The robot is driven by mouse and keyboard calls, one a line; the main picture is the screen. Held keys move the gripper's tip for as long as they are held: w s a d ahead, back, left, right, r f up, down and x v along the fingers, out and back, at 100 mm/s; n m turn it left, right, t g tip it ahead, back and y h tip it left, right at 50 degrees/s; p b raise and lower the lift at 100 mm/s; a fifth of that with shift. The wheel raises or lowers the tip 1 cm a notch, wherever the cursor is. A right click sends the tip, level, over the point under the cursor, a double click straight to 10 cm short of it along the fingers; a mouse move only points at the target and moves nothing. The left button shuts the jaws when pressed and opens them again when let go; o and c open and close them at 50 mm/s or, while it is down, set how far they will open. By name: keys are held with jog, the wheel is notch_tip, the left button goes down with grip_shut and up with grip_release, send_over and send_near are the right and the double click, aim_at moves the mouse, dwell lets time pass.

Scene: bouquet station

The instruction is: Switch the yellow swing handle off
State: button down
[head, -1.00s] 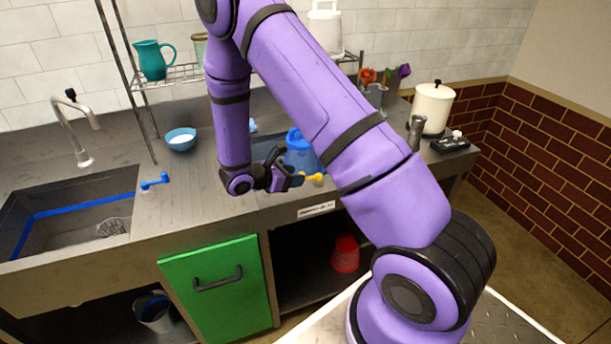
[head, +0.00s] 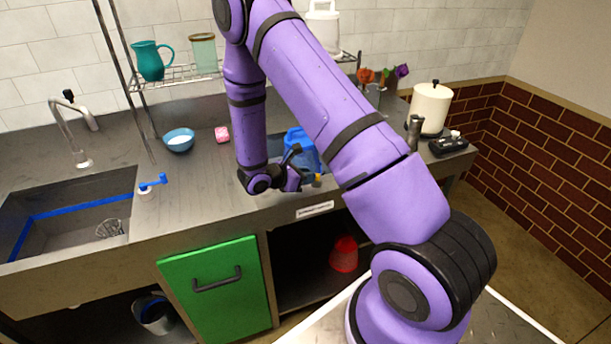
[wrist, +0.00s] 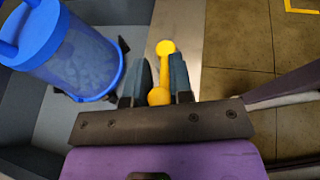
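The yellow swing handle (wrist: 166,48) shows in the wrist view as a bar with a round knob at each end, near the counter's front edge. My gripper (wrist: 164,72) is open, with one dark finger on each side of the bar. Narrow gaps seem to show beside it; whether a finger touches it I cannot tell. In the head view my gripper (head: 304,178) is at the counter's front edge and hides most of the handle. Only a bit of yellow (head: 318,178) shows there.
A clear jug with blue lid and base (wrist: 75,50) stands close left of my gripper. A blue swing handle (head: 153,182) is beside the sink (head: 60,215). Floor is open at right in the wrist view.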

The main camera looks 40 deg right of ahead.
jog(key=shift+w+m+g, duration=0.3)
jog(key=shift+m+g, duration=0.2)
jog(key=shift+r, duration=0.1)
jog(key=c, duration=1)
grip_release()
jog(key=v, duration=1)
jog(key=shift+w+a+r, duration=0.1)
jog(key=shift+a+r, duration=0.1)
jog(key=shift+a, duration=0.1)
